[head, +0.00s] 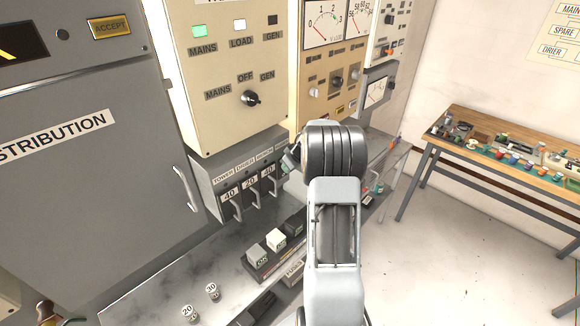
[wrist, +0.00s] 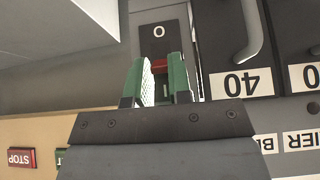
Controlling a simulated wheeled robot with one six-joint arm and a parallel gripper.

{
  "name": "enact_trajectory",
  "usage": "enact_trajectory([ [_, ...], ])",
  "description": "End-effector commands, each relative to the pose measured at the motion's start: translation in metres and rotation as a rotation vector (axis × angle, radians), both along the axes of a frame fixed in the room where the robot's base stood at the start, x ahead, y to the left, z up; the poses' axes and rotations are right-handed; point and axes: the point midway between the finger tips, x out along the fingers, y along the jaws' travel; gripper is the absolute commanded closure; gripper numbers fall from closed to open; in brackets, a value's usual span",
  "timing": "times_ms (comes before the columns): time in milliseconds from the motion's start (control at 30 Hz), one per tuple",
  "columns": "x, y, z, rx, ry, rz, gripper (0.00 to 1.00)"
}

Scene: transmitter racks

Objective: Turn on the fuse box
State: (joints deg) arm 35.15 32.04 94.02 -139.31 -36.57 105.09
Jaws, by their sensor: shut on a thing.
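The fuse box (head: 204,180) is a grey housing under the cream panel in the head view. Several grey handles line its front, with number tags 40, 20 and 40. In the wrist view a black switch plate (wrist: 158,34) marked "O" sits beside a fuse front tagged 40, whose number appears upside down. A red switch part (wrist: 160,65) shows between the green pads of my gripper (wrist: 158,78). My gripper is shut on this red part. In the head view my arm hides the fuse box's right end and most of the gripper.
A cream panel (head: 222,78) with a lit green MAINS lamp stands above the fuse box. A shelf below holds small blocks and fuses (head: 190,313). A grey cabinet (head: 90,190) is at left, a wooden bench (head: 480,150) at right. Floor between is clear.

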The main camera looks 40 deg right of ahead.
Motion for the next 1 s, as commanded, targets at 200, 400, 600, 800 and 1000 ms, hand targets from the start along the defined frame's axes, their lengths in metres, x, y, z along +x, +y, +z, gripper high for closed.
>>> enact_trajectory([
  [200,0.000,0.000,0.001,-0.002,-0.002,0.000,0.77],
  [400,0.000,0.000,0.001,-0.001,-0.002,0.000,0.58],
  [600,0.000,0.000,0.000,0.000,-0.001,0.001,0.55],
  [800,-0.005,-0.001,0.009,-0.002,-0.003,0.000,0.55],
  [1000,-0.024,-0.005,0.039,-0.003,-0.006,-0.001,0.55],
])
